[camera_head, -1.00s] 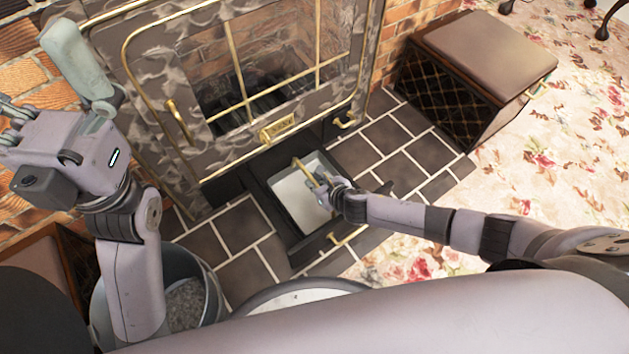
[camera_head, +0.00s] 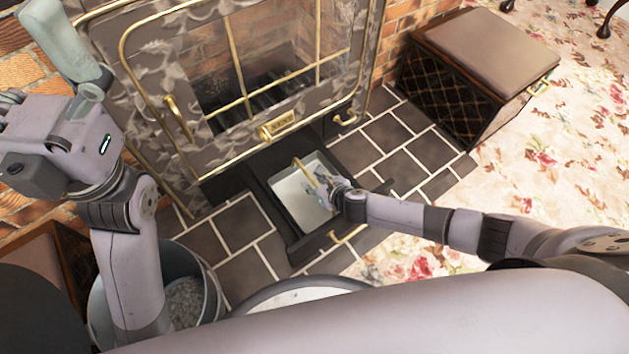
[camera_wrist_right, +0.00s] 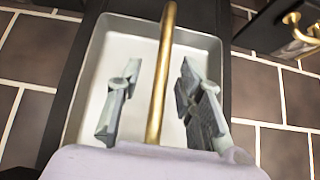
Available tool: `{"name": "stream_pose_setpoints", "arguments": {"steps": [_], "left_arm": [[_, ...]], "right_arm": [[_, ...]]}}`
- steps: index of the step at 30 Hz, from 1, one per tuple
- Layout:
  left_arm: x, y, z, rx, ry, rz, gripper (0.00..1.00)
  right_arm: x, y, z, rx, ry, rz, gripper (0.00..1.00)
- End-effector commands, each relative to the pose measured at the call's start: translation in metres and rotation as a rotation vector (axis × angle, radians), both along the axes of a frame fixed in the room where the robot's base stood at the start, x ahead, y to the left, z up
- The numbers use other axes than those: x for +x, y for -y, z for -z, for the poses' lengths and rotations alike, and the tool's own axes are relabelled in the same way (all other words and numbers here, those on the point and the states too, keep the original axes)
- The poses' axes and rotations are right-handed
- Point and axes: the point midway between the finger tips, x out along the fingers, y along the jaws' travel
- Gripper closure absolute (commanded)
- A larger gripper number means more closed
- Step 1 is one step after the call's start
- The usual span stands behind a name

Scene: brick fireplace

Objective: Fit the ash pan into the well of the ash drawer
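The ash pan (camera_head: 291,201) is a pale rectangular tray with a brass bail handle (camera_wrist_right: 166,65). It lies within the dark frame of the pulled-out ash drawer (camera_head: 301,252) below the stove. I cannot tell whether it sits fully down in the well, which it covers. My right gripper (camera_head: 325,182) is over the pan. In the right wrist view its two grey-green fingers (camera_wrist_right: 158,100) stand apart on either side of the handle, with gaps to it. My left gripper (camera_head: 40,85) is raised at the upper left, fingers spread and partly cut off by the frame, away from the pan.
The stove (camera_head: 270,80) with its glass door stands behind the drawer. A metal bucket (camera_head: 206,290) of ash is at lower left. A cushioned box stool (camera_head: 485,60) is at upper right. Dark hearth tiles (camera_head: 405,165) to the drawer's right are clear.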

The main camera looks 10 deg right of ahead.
Motion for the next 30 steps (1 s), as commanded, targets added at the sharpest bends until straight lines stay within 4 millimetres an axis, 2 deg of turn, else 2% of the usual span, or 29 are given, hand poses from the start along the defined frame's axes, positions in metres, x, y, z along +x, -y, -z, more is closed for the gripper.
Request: {"name": "stream_pose_setpoints", "arguments": {"steps": [8, 13, 30], "left_arm": [[0.003, 0.000, 0.003, 0.001, -0.012, -0.002, 0.00], [0.002, 0.000, 0.002, 0.002, -0.010, -0.001, 0.00], [0.001, 0.000, 0.002, 0.002, -0.007, -0.001, 0.00]], "right_arm": [[-0.002, 0.001, 0.001, -0.002, -0.003, 0.001, 0.66], [-0.011, 0.006, -0.008, -0.003, -0.001, 0.000, 0.66], [-0.078, 0.033, -0.067, -0.001, -0.001, -0.001, 0.66]]}}
